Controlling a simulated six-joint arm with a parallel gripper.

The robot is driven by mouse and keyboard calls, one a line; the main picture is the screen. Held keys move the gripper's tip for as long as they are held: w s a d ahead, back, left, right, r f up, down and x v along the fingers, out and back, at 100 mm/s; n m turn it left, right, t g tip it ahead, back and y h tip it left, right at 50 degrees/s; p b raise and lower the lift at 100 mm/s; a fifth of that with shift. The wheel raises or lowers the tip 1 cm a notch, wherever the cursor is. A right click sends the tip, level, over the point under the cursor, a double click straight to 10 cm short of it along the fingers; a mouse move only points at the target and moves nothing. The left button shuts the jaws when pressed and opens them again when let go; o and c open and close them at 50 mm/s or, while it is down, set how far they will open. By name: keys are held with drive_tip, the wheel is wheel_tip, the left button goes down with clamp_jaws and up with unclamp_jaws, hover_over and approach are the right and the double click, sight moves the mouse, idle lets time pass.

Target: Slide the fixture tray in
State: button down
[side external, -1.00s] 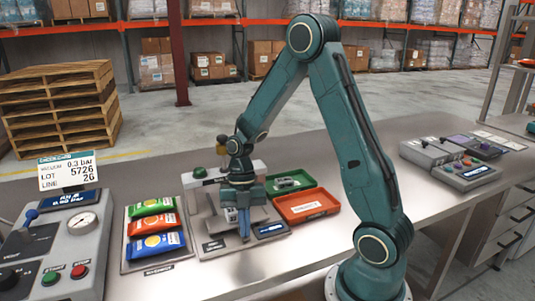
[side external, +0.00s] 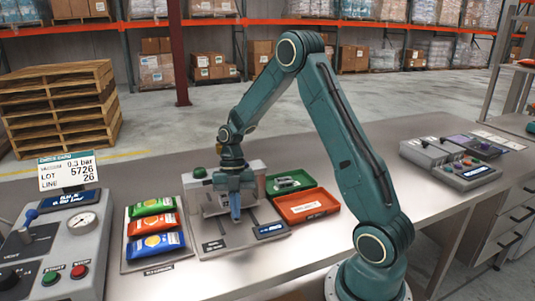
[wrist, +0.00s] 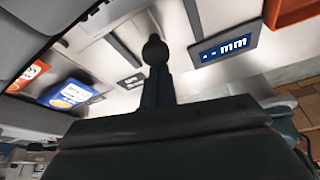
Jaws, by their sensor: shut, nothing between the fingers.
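The grey tester (side external: 256,180) stands on the bench behind and around my gripper. The fixture tray (side external: 212,208) appears as a light grey part low at the tester's front, largely hidden by my gripper. My gripper (side external: 236,216) points down in front of the tester, fingers together and empty, close to the tray's front. I cannot tell whether they touch.
Left of the tester, a panel holds green, red and blue packets (side external: 154,224). Right of it are a green bin (side external: 290,183) and an orange bin (side external: 307,206). A small display reading "mm" (wrist: 226,49) sits on the base plate. The bench front is clear.

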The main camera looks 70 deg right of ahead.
drive_tip(key=shift+a, duration=0.15)
drive_tip(key=shift+s+a, duration=0.5)
drive_tip(key=shift+a, duration=0.3)
drive_tip(key=shift+s+a, duration=0.45)
drive_tip(key=shift+a, duration=0.3)
drive_tip(key=v, duration=1)
drive_tip(key=s+a+t+h, duration=0.3)
drive_tip(key=a+h, duration=0.2)
drive_tip(key=a, duration=0.1)
drive_tip(key=shift+s+a+h, duration=0.15)
drive_tip(key=shift+s+h, duration=0.15)
drive_tip(key=shift+s, duration=0.05)
drive_tip(key=shift+f, duration=0.1)
